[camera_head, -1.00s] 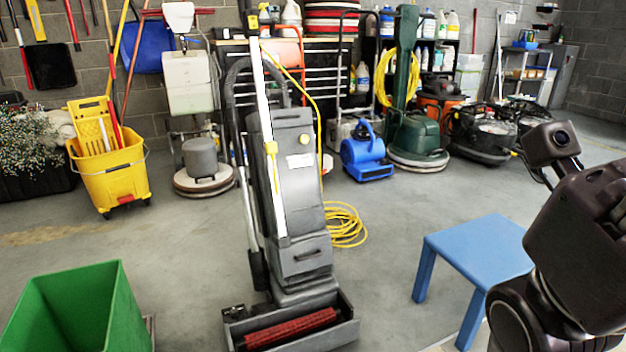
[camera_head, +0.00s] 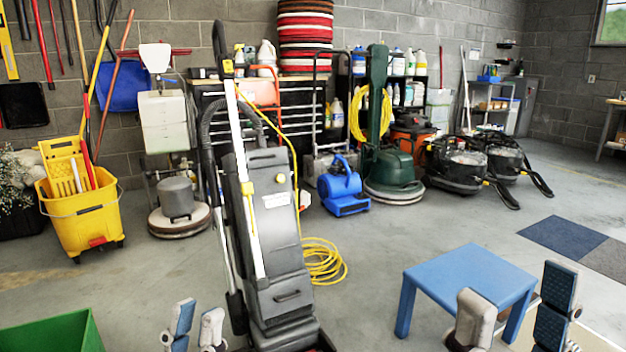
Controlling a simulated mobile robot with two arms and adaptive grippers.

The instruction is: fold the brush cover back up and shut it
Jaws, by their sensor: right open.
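The grey upright floor machine (camera_head: 272,215) stands left of centre with its handle tilted back. Its base (camera_head: 318,343) is almost wholly cut off by the bottom edge, so the brush and the brush cover cannot be made out. My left gripper (camera_head: 196,328) is at the bottom edge, just left of the machine, with its two fingers apart and nothing visible between them. My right gripper (camera_head: 515,322) is at the bottom right, in front of the blue table, with its fingers wide apart and empty.
A low blue table (camera_head: 465,275) stands right of the machine. A green bin (camera_head: 55,335) is at the bottom left. A yellow cable (camera_head: 325,262) lies coiled behind the machine. A yellow mop bucket (camera_head: 85,210) stands at left. The floor between machine and table is clear.

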